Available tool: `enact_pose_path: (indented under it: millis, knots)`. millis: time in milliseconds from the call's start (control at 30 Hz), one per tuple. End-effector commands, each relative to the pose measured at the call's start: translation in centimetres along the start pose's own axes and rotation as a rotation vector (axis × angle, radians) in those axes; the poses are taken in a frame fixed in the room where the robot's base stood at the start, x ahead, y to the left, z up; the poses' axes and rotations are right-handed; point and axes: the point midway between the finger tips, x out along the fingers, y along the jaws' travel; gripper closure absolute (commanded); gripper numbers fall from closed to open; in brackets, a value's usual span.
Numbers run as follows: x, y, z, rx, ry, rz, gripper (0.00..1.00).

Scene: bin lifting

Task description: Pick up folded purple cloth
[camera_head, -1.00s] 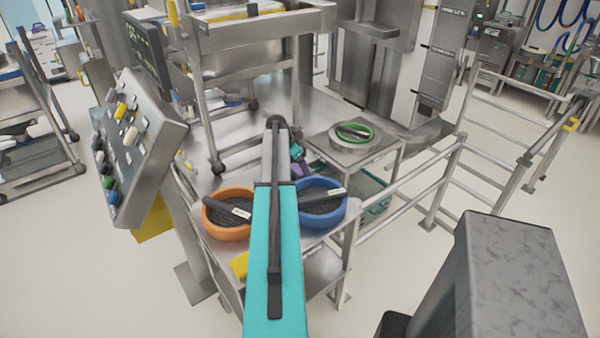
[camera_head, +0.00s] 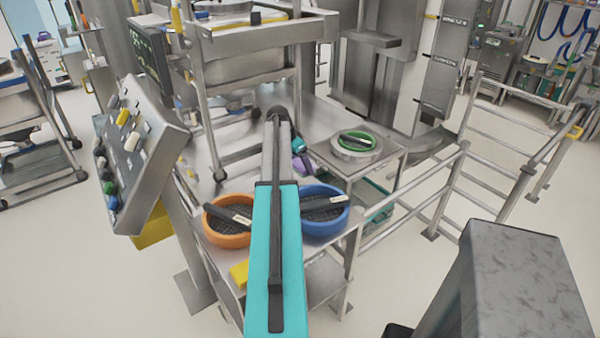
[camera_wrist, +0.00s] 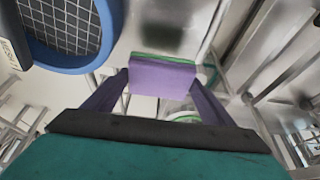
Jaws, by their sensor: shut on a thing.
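The folded purple cloth (camera_wrist: 162,78) shows in the wrist view as a flat purple block with a green strip along its upper edge. My gripper (camera_wrist: 160,84) has its two purple fingers pressed on the left and right ends of the cloth. In the head view a small purple patch (camera_head: 298,146) shows just right of my arm's far end, above the work surface. My arm hides part of that area, and the gripper's fingers are too small there to make out.
An orange-rimmed sieve (camera_head: 206,225) and a blue-rimmed sieve (camera_head: 343,217) flank my arm on the metal table. A green ring (camera_head: 373,138) lies on the side stand at right. A tall cart (camera_head: 205,110) stands behind; railings (camera_head: 410,215) run at right. A button panel (camera_head: 160,150) stands left.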

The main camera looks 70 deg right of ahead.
Motion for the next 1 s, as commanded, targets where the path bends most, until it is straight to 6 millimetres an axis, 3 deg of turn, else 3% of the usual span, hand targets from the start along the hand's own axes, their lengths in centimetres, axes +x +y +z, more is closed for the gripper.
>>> enact_pose_path:
  millis: [200, 400, 1000]
  knots:
    - [-2.4, -0.1, -1.1, 0.000, 0.001, -0.001, 0.44]
    - [-3.6, 0.0, -1.6, 0.000, 0.000, 0.000, 0.44]
    - [-3.8, 0.0, -1.6, 0.000, 0.000, 0.000, 0.44]
